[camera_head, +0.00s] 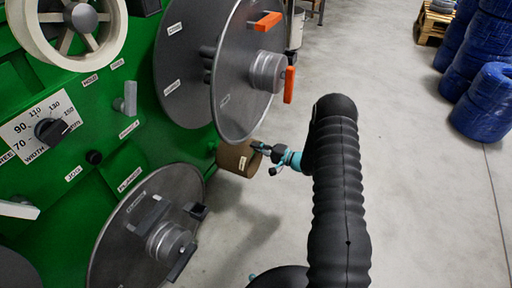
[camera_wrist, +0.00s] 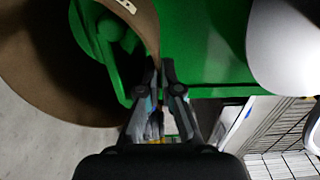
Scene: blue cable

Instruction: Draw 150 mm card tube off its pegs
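The brown card tube (camera_head: 231,158) sits low on the green machine's right side, below the large grey discs, with its open end toward my gripper. In the wrist view the tube (camera_wrist: 30,75) fills the upper left, and its curved wall comes down between my fingertips. My gripper (camera_head: 260,149) is at the tube's near rim; in the wrist view its fingertips (camera_wrist: 160,70) are close together, one on each side of the wall, and look shut on it. A green peg part (camera_wrist: 118,50) shows inside the tube. Other pegs are hidden.
The green machine (camera_head: 120,160) stands at left, with grey discs (camera_head: 240,75) and orange handles (camera_head: 268,20) just above the tube. A lower disc (camera_head: 140,220) is at the left front. Blue coils (camera_head: 485,105) are at far right. The floor (camera_head: 420,200) right of my arm is clear.

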